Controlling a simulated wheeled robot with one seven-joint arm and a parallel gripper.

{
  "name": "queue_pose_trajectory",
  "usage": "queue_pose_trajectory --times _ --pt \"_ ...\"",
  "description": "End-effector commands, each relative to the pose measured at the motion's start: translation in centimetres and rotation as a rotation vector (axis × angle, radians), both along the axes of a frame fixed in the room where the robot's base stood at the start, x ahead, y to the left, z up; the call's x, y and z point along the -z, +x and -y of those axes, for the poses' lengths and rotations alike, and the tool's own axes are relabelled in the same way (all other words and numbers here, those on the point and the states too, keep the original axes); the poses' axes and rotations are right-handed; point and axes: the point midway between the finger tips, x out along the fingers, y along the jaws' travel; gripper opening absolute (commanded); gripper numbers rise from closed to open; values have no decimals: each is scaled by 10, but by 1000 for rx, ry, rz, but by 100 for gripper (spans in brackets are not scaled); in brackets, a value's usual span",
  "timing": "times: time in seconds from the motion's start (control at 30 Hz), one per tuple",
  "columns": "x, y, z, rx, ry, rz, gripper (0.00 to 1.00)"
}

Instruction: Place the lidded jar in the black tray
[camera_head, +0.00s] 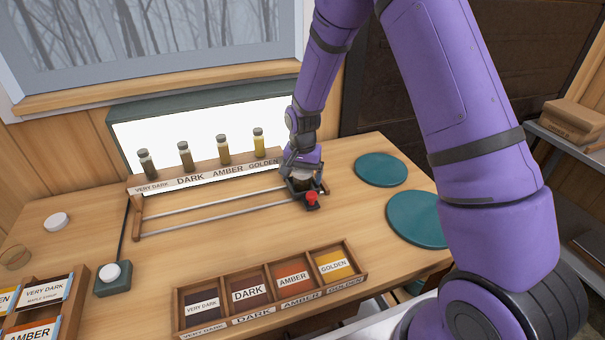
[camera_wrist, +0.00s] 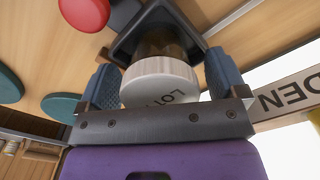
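The lidded jar has a dark body and a pale, wood-grained round lid (camera_wrist: 160,82) with partly readable lettering. In the wrist view it stands between my gripper's two blue-grey fingers, its lower part inside the black tray (camera_wrist: 125,48). In the head view the black tray (camera_head: 312,202) sits at the right end of two metal rails, with a red knob on its near side. My gripper (camera_head: 303,172) is right above the tray and hides most of the jar. My gripper's fingers (camera_wrist: 163,75) flank the lid closely; whether they press on it is unclear.
Several sample vials stand on a labelled rack (camera_head: 205,174) behind the rails. A four-way wooden sorting box (camera_head: 270,290) is in front. Two teal discs (camera_head: 381,169) lie to the right. A teal block with a white knob (camera_head: 112,276) is at left.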

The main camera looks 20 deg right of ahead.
Motion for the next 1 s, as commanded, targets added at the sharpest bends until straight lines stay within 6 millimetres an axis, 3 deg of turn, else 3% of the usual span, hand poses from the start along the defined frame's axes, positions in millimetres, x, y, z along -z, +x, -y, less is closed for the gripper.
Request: queue_pose_trajectory --times 0.23,0.37,0.8,1.0 --pt "-2 0 0 0 0 1 91" --pt "-14 1 0 0 0 4 91" --pt "-97 1 0 1 1 4 91" --pt "-118 0 0 1 0 2 91"
